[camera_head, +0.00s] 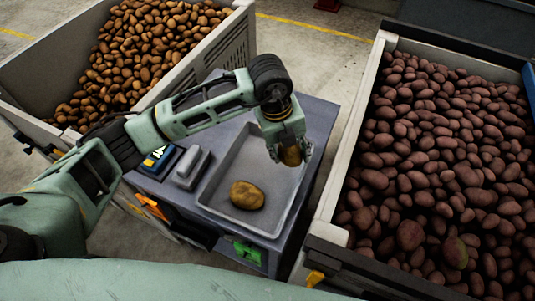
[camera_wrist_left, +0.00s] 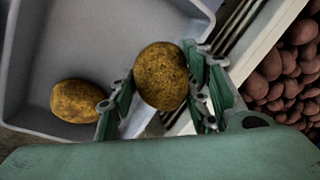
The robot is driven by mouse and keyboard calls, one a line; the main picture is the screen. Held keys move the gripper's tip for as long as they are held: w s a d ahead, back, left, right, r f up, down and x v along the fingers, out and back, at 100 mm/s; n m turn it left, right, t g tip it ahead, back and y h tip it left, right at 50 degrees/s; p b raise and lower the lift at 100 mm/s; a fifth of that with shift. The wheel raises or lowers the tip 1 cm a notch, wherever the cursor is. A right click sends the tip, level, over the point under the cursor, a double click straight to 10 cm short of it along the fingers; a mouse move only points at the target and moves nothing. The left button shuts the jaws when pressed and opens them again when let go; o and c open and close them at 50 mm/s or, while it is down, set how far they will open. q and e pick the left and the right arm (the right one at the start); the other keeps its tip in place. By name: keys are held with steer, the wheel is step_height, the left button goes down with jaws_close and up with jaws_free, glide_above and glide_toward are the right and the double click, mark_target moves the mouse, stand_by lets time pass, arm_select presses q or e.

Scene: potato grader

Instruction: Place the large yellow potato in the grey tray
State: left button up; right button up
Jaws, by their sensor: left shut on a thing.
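My left gripper (camera_head: 289,150) is shut on a yellow-brown potato (camera_head: 291,156), holding it above the right side of the grey tray (camera_head: 213,194). In the left wrist view, the held potato (camera_wrist_left: 161,76) sits between the green fingers and looks round, near the tray's edge. A second yellow potato (camera_head: 247,195) lies in the front part of the tray. It also shows at the left of the left wrist view (camera_wrist_left: 77,101). I cannot tell surely which potato is larger. My right gripper is not in view.
The tray is on a grey table (camera_head: 316,117). A small grey device (camera_head: 191,169) and a blue one (camera_head: 160,162) stand left of it. A crate of brown potatoes (camera_head: 244,42) is at the back left. A crate of red potatoes (camera_head: 350,140) is close on the right.

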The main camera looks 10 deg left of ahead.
arm_select(q)
steer(key=a, duration=0.1)
steer(key=w+a+f, duration=0.1)
steer(key=w+a+f+p, duration=0.1)
steer(key=shift+a, duration=0.4)
steer(key=shift+w+a+f, duration=0.35)
steer(key=shift+a+f, duration=0.35)
steer(key=shift+a, duration=0.1)
steer(key=shift+a+f+p, duration=0.1)
steer(key=shift+f+p, duration=0.05)
steer(key=shift+p, duration=0.15)
steer(key=x, duration=0.1)
steer(key=p+x, duration=0.1)
steer(key=x, duration=0.1)
steer(key=shift+a+f, duration=0.2)
steer(key=shift+a, duration=0.05)
steer(key=shift+f, duration=0.55)
steer(key=o, duration=1.3)
steer(key=shift+s+r, duration=0.1)
steer(key=shift+c, duration=0.2)
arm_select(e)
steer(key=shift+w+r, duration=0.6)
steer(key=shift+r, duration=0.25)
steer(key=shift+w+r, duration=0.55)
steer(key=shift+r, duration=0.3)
